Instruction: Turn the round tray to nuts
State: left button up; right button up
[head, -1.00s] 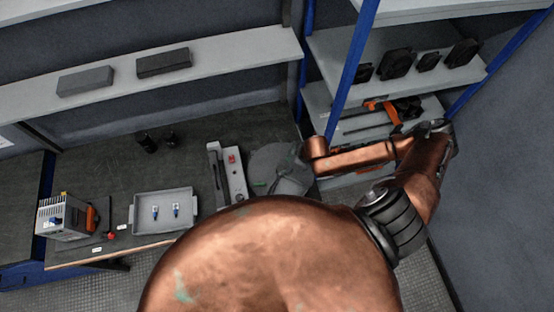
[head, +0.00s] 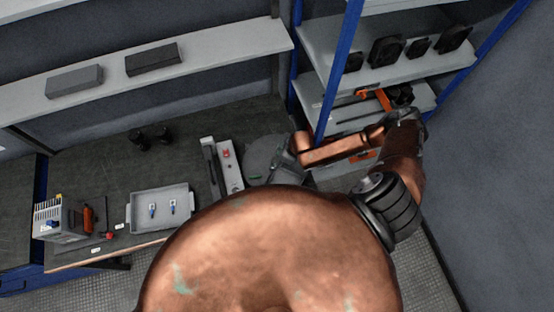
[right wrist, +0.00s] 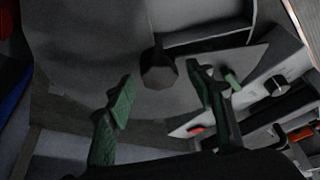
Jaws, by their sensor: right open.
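The round tray (head: 265,152) is a grey disc on the bench, right of a pale fixture and partly hidden by my right arm. In the right wrist view the tray (right wrist: 80,45) fills the upper part, with a dark faceted knob or post (right wrist: 158,70) and low dark dividers. My right gripper (head: 282,168) is over the tray's near right side. In the right wrist view its green-padded fingers (right wrist: 161,75) are apart, either side of the dark post; I cannot tell whether they touch it. I cannot make out nuts. My left gripper is out of view.
The pale fixture (head: 232,176) with a red button stands close left of the tray. Two black cylinders (head: 150,138) stand further back. A blue-posted shelf rack (head: 340,75) rises at the right, close to my arm.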

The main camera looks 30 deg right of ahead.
jog(key=shift+c, duration=0.6)
grip_shut()
